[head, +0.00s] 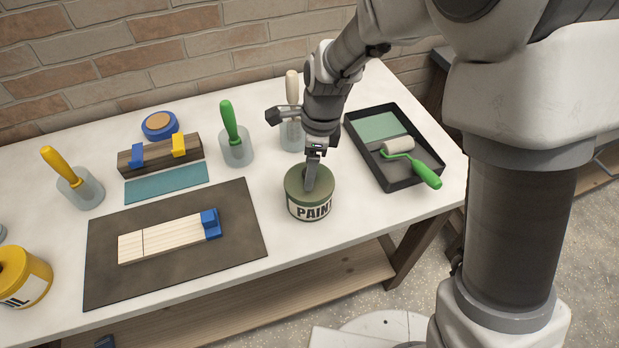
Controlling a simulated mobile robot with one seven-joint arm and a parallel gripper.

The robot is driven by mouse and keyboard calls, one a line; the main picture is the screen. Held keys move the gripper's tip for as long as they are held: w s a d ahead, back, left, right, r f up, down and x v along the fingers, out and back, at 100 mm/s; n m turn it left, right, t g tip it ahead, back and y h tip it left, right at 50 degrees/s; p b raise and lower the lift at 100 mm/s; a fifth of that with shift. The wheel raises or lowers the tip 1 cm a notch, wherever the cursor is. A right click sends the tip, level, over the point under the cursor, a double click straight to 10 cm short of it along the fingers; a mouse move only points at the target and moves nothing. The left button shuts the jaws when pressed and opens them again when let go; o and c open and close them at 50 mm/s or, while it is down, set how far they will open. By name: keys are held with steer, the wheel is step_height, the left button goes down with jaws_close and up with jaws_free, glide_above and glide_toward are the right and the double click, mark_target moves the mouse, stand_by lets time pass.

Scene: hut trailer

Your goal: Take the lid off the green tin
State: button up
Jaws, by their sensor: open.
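The green tin (309,209), with a label reading PAINT, stands upright on the white table. Its dark green lid (294,184) is on top of it. My gripper (311,183) points down over the middle of the lid, with its fingers at or just above the lid's centre. The fingers are open but seen nearly edge-on. They hide the middle of the lid, so I cannot tell whether they touch it or straddle a knob.
A black paint tray (437,160) with a green-handled roller (410,160) lies to the right. Cups with green (230,122) and yellow (54,160) handled tools stand to the left. A dark mat (100,265) bears a wooden piece (160,240). A yellow tin (25,278) stands far left.

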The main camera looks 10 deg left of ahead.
jaws_close()
stand_by(0.3)
